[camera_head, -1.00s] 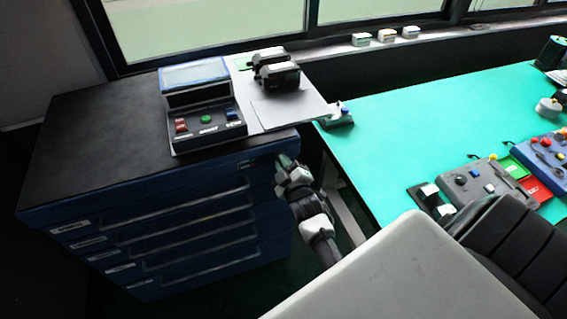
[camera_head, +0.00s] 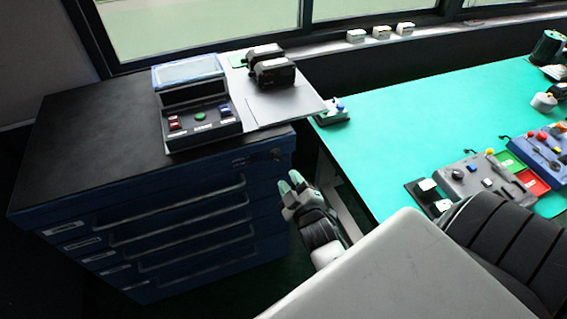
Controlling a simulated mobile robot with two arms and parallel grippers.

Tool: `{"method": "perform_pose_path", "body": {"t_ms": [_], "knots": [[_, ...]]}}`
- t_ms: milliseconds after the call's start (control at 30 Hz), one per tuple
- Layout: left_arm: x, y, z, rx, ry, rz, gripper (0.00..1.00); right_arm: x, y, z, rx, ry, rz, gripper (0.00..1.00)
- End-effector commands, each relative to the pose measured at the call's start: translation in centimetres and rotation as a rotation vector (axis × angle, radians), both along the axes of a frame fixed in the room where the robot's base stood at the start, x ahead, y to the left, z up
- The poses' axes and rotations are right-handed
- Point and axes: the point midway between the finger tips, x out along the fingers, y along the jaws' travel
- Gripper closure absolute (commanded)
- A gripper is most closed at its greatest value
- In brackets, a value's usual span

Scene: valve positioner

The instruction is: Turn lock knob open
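The blue drawer cabinet (camera_head: 180,240) with a black top stands at the left. A small dark lock knob (camera_head: 277,154) is at the upper right corner of its front face; it is too small and dark to tell which way it points. My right gripper (camera_head: 290,182) is just below and right of the knob, apart from it. Its two pale green fingertips point up with a small gap between them, and nothing shows between them. My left gripper is not in view.
A control box with a screen (camera_head: 200,125) and a grey plate (camera_head: 290,105) bearing black devices (camera_head: 270,68) stand on the cabinet. The plate overhangs its right edge. A green-topped table (camera_head: 400,130) with several instruments is at the right. A gap separates cabinet and table.

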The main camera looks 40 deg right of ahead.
Motion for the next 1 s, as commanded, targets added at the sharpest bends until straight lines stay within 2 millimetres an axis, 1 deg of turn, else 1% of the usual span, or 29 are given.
{"method": "perform_pose_path", "body": {"t_ms": [33, 100, 233, 833, 867, 933, 967, 1000], "knots": [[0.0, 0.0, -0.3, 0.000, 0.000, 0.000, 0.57, -0.9, 0.2, -0.2, 0.000, 0.001, 0.000, 0.66], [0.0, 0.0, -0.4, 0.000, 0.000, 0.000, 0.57, -1.7, 0.4, -0.2, 0.000, 0.001, 0.001, 0.66], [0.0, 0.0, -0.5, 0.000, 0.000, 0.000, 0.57, -2.6, 0.6, 0.0, 0.001, -0.001, 0.001, 0.66], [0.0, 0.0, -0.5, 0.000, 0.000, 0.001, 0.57, -2.7, 0.7, -0.1, 0.002, 0.001, 0.001, 0.66], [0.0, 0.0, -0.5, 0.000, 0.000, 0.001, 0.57, -2.7, 0.8, -0.3, 0.006, 0.007, 0.002, 0.66], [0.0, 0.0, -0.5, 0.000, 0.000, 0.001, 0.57, -2.7, 1.1, -1.7, 0.030, 0.035, 0.012, 0.66], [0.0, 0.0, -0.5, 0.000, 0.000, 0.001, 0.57, -2.7, 1.4, -2.7, 0.047, 0.056, 0.019, 0.66], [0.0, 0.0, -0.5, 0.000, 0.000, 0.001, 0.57, -2.8, 2.0, -4.4, 0.080, 0.092, 0.031, 0.66]]}}
